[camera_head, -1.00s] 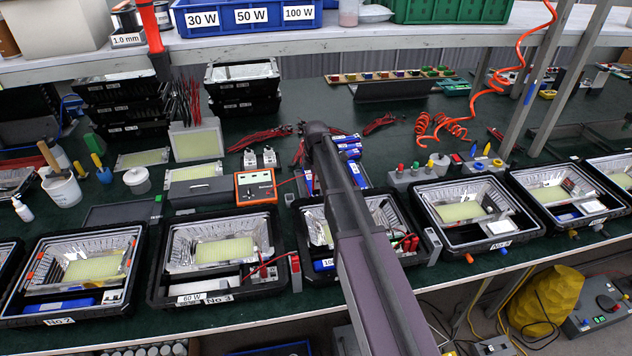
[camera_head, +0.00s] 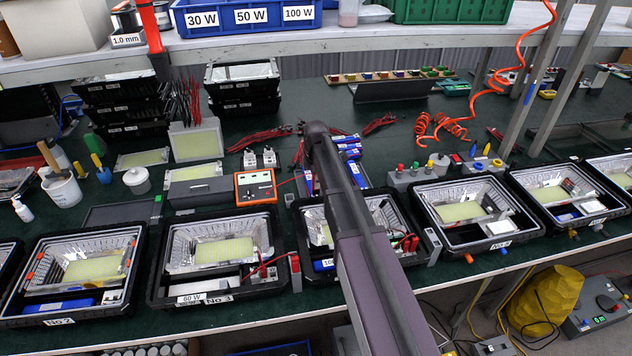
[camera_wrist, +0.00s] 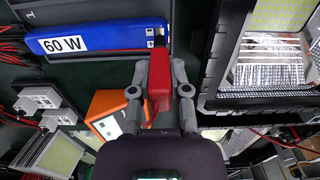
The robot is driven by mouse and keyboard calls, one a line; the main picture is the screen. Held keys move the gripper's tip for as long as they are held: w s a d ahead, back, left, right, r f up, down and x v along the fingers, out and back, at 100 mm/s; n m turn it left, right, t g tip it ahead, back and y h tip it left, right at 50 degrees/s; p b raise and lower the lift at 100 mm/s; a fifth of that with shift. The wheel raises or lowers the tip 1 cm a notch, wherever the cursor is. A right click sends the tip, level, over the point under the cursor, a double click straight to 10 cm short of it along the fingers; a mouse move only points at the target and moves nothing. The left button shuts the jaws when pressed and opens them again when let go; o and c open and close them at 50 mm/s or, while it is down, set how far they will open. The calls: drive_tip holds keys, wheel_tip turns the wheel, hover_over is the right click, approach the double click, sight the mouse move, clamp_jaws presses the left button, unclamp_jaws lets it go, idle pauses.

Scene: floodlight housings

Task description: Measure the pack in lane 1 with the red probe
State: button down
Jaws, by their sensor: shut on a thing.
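My gripper (camera_wrist: 160,95) is shut on the red probe (camera_wrist: 160,78), which stands between the two fingers in the wrist view. A blue pack labelled 60 W (camera_wrist: 100,40) lies in a dark holder at the upper left of that view. The probe's far end is close to the pack's right end; I cannot tell whether they touch. The orange meter (camera_head: 255,187) stands left of my arm, and also shows in the wrist view (camera_wrist: 108,112).
Black floodlight housings line the bench front, including No 3 (camera_head: 210,250) and No 2 (camera_head: 80,270). One housing (camera_wrist: 212,95) is close right of my gripper. Grey connector blocks (camera_wrist: 40,98) lie left. A coiled orange hose (camera_head: 445,125) hangs at the right.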

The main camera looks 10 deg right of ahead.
drive_tip(key=shift+s+f+b, duration=0.1)
drive_tip(key=shift+f+b, duration=0.55)
idle(2.4)
drive_tip(key=shift+r, duration=0.15)
drive_tip(key=shift+r+p, duration=3.35)
drive_tip(key=shift+p, duration=0.2)
